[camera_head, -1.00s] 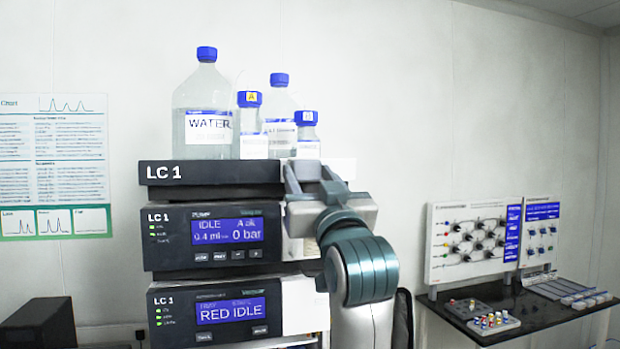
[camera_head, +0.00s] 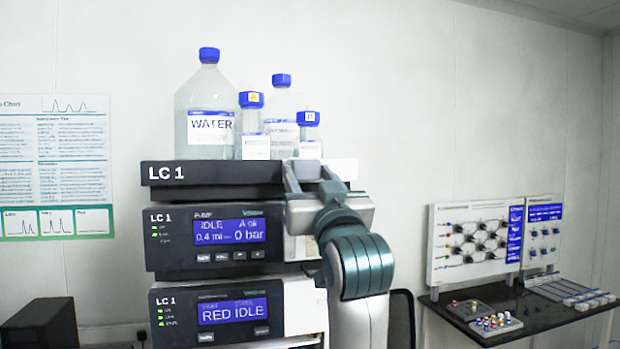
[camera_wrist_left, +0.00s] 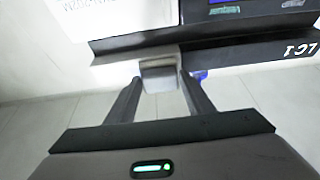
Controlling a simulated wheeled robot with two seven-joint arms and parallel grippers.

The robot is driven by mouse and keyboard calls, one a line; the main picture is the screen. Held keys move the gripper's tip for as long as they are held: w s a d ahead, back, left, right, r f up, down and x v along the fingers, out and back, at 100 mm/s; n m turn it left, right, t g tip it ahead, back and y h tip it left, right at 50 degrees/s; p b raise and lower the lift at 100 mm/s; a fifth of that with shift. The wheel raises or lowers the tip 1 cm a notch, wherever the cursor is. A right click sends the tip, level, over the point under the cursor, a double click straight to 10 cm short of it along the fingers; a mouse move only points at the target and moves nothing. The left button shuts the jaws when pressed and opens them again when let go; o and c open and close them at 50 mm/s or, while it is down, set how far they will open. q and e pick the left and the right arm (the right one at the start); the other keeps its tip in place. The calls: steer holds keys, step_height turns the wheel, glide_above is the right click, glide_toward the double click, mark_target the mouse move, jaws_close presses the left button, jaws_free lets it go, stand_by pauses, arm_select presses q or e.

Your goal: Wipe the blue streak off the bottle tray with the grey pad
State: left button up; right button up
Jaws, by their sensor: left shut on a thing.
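The bottle tray (camera_head: 212,172) is the dark top unit marked LC 1, and it carries several blue-capped bottles. My left gripper (camera_head: 311,174) is at the tray's right end. In the left wrist view the left gripper (camera_wrist_left: 160,84) is shut on a grey block, which looks like the grey pad (camera_wrist_left: 159,72), close against the edge of the dark tray (camera_wrist_left: 225,50). I cannot tell whether the pad touches the tray. I cannot make out the blue streak for certain; a small blue patch shows beside the right finger in the wrist view. My right gripper is out of view.
The large WATER bottle (camera_head: 209,105) and a small bottle (camera_head: 308,135) stand on the tray. Instrument units (camera_head: 205,240) are stacked below it. A side table (camera_head: 545,318) with panels stands at the right. The wall area right of the bottles is open.

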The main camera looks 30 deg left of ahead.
arm_select(q)
steer(key=shift+w, duration=0.15)
steer(key=shift+w+d+b, duration=0.5)
steer(key=shift+w+d, duration=0.85)
steer(key=shift+w, duration=0.05)
steer(key=shift+w, duration=0.1)
steer(key=shift+w+d+b, duration=0.4)
steer(key=shift+w+d, duration=0.85)
steer(key=shift+w, duration=0.3)
steer(key=shift+s+a, duration=0.1)
steer(key=shift+a, duration=0.05)
steer(key=s+a, duration=0.2)
steer(key=s, duration=0.1)
steer(key=shift+a+b, duration=0.2)
steer(key=shift+b, duration=0.1)
